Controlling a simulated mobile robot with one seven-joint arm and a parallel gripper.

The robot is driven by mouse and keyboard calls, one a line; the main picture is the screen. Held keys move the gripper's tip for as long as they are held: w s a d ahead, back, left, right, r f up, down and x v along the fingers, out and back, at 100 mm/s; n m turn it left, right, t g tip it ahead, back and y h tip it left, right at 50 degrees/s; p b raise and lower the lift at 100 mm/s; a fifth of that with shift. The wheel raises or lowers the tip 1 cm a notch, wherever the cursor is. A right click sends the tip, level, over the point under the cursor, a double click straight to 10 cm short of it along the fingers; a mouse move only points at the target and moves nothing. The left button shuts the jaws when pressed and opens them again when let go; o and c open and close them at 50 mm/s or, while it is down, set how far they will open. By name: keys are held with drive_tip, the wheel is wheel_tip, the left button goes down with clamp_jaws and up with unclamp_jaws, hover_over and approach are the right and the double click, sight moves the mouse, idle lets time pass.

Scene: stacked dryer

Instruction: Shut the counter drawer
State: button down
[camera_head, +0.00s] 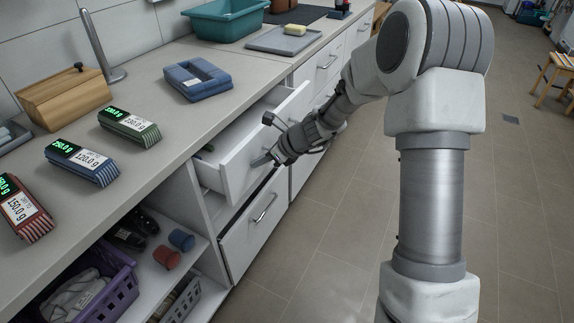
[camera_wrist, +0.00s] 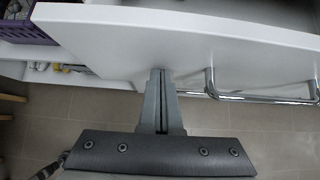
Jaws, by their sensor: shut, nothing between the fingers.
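The counter drawer (camera_head: 240,158) is white and stands pulled out from under the worktop in the head view. Its front panel (camera_wrist: 185,45) and metal bar handle (camera_wrist: 262,99) show in the wrist view, with the handle right of my fingers. My gripper (camera_head: 262,160) is at the outer face of the drawer front. In the wrist view my gripper's fingers (camera_wrist: 160,76) are shut together, empty, and point at the panel left of the handle. Whether the tips touch the panel is hard to tell. My wrist hides part of the drawer front in the head view.
A lower drawer (camera_head: 258,230) is closed below. A purple basket (camera_head: 113,290) and cups (camera_head: 167,257) stand on the open shelf.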

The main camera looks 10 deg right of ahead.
drive_tip(key=w+a+p, duration=0.1)
drive_tip(key=a, duration=0.1)
drive_tip(key=w+a+p, duration=0.1)
drive_tip(key=w+a, duration=0.1)
drive_tip(key=a, duration=0.1)
drive_tip(key=w+a+p, duration=0.1)
drive_tip(key=w+a, duration=0.1)
drive_tip(key=shift+a, duration=0.15)
drive_tip(key=shift+a+r, duration=0.2)
